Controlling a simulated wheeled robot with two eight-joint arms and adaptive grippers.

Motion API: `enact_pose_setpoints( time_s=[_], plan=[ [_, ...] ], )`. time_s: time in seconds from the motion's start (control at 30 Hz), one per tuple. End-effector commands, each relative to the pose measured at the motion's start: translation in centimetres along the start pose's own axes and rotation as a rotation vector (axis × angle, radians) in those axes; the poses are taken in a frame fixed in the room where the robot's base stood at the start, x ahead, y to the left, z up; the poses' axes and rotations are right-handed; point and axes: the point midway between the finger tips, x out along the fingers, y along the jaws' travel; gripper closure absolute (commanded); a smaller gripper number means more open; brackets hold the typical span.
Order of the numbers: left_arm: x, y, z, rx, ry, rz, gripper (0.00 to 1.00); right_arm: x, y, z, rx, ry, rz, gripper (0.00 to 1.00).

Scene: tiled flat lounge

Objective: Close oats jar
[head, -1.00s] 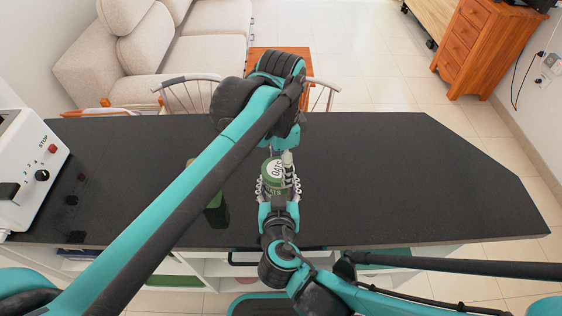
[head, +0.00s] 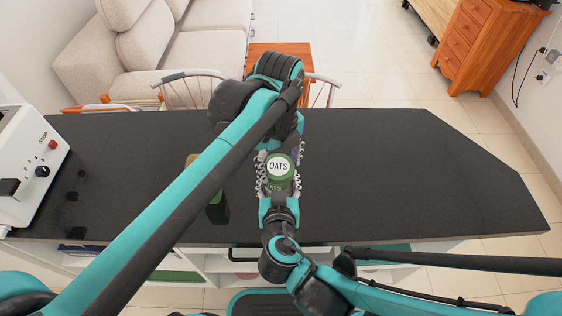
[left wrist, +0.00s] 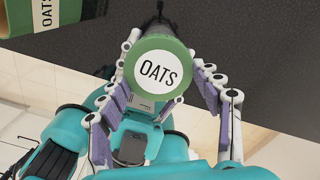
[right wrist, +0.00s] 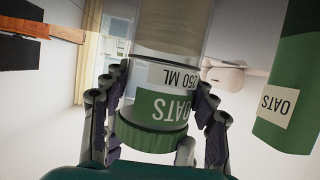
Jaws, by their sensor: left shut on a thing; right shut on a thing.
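The oats jar (right wrist: 172,112) has a clear body and a green label. Its green lid (head: 278,167), marked OATS, faces up in the head view and sits at the jar's top. My left gripper (left wrist: 160,68) is shut around the lid, with a finger on each side. My right gripper (right wrist: 160,100) is shut around the upper jar below the lid, coming in from the near side. The right wrist picture is upside down. I cannot tell how tightly the lid sits on the jar.
A green oats box (head: 217,207) stands left of the jar, partly behind my left arm; the right wrist view shows it too (right wrist: 288,90). A white toaster (head: 30,165) is at the far left of the dark counter (head: 420,180). The counter's right side is clear.

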Motion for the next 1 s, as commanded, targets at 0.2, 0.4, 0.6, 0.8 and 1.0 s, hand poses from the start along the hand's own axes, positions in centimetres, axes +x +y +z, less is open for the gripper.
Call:
enact_pose_setpoints(
  time_s=[0.2, 0.4, 0.6, 0.8, 1.0],
  plan=[
    [-0.02, 0.33, 0.07, 0.487, 0.001, 0.000, 0.55, -0.01, 0.01, 0.06, 0.001, -0.002, 0.000, 1.00],
    [-0.01, 0.46, 0.16, 0.728, 0.002, 0.000, 0.55, 0.00, 0.01, 0.06, 0.001, -0.002, 0.000, 1.00],
    [-0.01, 0.47, 0.16, 0.760, 0.002, -0.001, 0.55, -0.01, 0.01, 0.07, 0.001, -0.002, 0.000, 1.00],
    [-0.01, 0.47, 0.15, 0.758, 0.002, -0.001, 0.20, 0.00, 0.01, 0.07, 0.001, -0.002, 0.000, 1.00],
    [0.02, 0.47, 0.16, 0.757, 0.002, 0.000, 0.15, -0.01, 0.01, 0.07, 0.001, -0.002, 0.000, 1.00]
  ],
)
